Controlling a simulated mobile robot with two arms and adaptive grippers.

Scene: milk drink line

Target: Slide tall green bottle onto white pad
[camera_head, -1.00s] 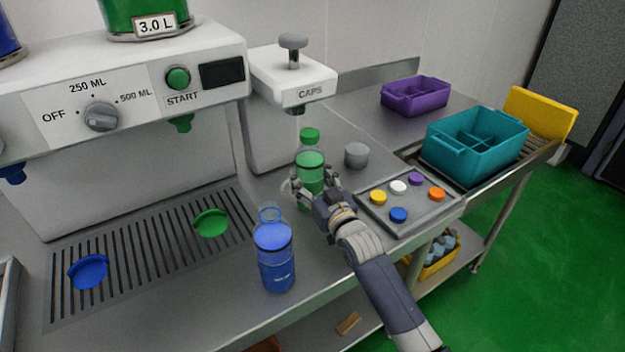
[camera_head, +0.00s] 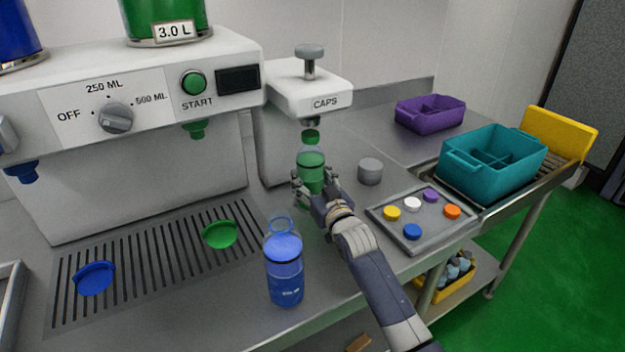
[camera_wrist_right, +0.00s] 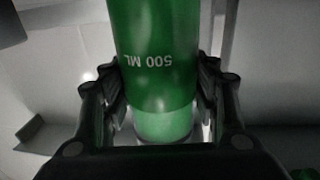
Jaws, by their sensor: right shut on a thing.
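The tall green bottle (camera_head: 311,172) has a green cap and stands upright at the front of the CAPS press (camera_head: 307,95), its cap close below the press head. In the head view I cannot tell whether the cap touches the head. My right gripper (camera_head: 315,192) is shut around the bottle's body. In the right wrist view the bottle (camera_wrist_right: 158,50) reads "500 ML" and sits between the fingers (camera_wrist_right: 160,95). The white pad cannot be made out; the bottle's base is hidden behind my gripper. My left gripper is not in view.
A blue bottle (camera_head: 285,275) stands left of my right arm near the front edge. A grey cylinder (camera_head: 370,171) and a tray of coloured caps (camera_head: 385,240) are to the right. A teal crate (camera_head: 462,182) and purple crate (camera_head: 430,126) stand further right.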

